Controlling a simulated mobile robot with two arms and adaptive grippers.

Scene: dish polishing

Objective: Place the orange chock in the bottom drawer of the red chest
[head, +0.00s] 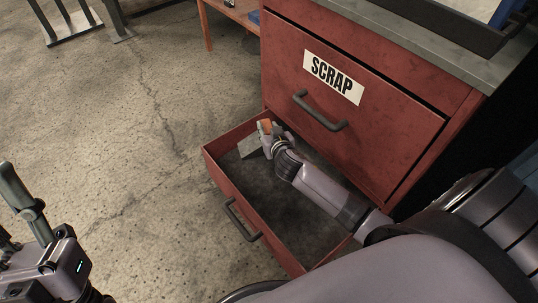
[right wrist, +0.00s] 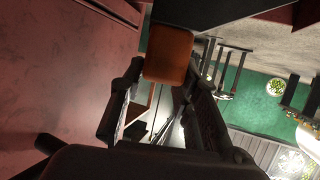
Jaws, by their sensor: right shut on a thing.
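The red chest (head: 350,75) has its bottom drawer (head: 234,200) pulled out. My right arm reaches over this drawer. My right gripper (head: 267,133) is shut on the orange chock (head: 266,125) near the drawer's far left corner, close to the chest front. In the right wrist view the orange chock (right wrist: 168,55) sits at the ends of the fingers. I cannot tell whether it touches the drawer floor. My left gripper (head: 6,205) is at the left edge, partly cut off, with its fingers apart and nothing seen between them.
The upper drawer, with a SCRAP label (head: 333,77) and a dark handle (head: 320,111), is shut. A wooden table (head: 228,12) stands behind.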

